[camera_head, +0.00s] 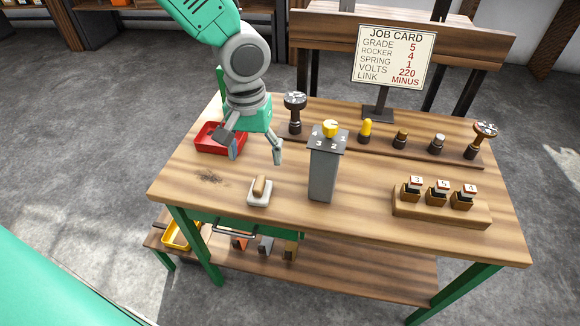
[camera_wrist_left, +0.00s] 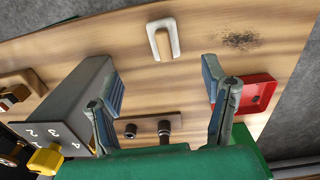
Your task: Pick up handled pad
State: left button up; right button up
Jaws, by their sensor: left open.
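The handled pad (camera_head: 260,197) is a pale pad with a wooden grip on top. It lies flat on the workbench left of the grey post, and it also shows at the top of the left wrist view (camera_wrist_left: 164,39). My left gripper (camera_head: 254,153) points down over the bench behind the pad. Its two fingers are spread wide with nothing between them, and it is apart from the pad. In the left wrist view the open fingers (camera_wrist_left: 164,82) stand below the pad in the picture. My right gripper is in neither view.
A grey post (camera_head: 322,178) with a yellow knob stands right of the pad. A red tray (camera_head: 206,146) lies behind left. Several parts line a rail at the back, before a job card (camera_head: 394,57). A wooden block (camera_head: 440,211) holds numbered pieces. The front middle bench is clear.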

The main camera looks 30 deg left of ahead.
aim_at(259, 184)
pick_arm(q)
jog(key=f, duration=0.2)
jog(key=f+b, duration=0.1)
jog(key=f, duration=0.1)
jog(key=f+b, duration=0.1)
jog(key=f, duration=0.2)
jog(key=shift+w+a+f, duration=0.1)
jog(key=shift+w+a, duration=0.1)
jog(key=shift+w, duration=0.05)
jog(key=shift+d+f, duration=0.1)
jog(key=shift+f, duration=0.3)
jog(key=f, duration=0.1)
jog(key=f+b, duration=0.1)
jog(key=f, duration=0.1)
jog(key=f+b, duration=0.1)
jog(key=f, duration=0.1)
jog(key=shift+a+f, duration=0.1)
jog(key=shift+a, duration=0.2)
jog(key=shift+s+d, duration=0.1)
jog(key=shift+d, duration=0.05)
jog(key=shift+c, duration=0.8)
jog(key=c, duration=1.1)
